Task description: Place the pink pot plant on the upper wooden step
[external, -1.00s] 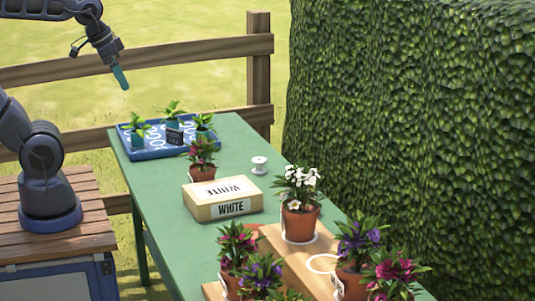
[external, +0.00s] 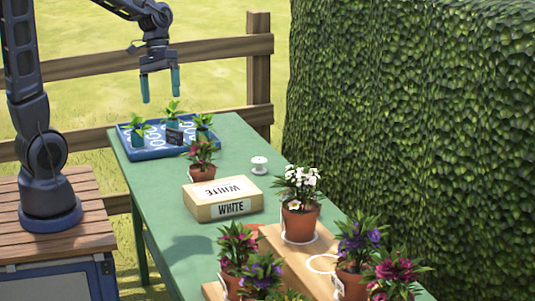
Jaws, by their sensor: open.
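A pink-flowered plant in a terracotta pot (external: 202,172) stands on the green table, behind the white-labelled box and in front of the blue tray. Two more pinkish-flowered plants are at the front, one at the left (external: 238,242) and one at the right (external: 393,272). The upper wooden step (external: 278,240) carries a white-flowered pot plant (external: 299,222) and has an empty white ring (external: 322,263) marked on it. My gripper (external: 161,92) is open and empty, fingers pointing down, in the air above the blue tray and apart from the plants.
The box marked WHITE (external: 222,198) lies between the rear pink plant and the steps. A blue tray (external: 150,153) holds several seedlings. A small white spool (external: 259,165) stands nearby. Purple-flowered plants (external: 357,240) crowd the front. A hedge (external: 420,120) borders the right.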

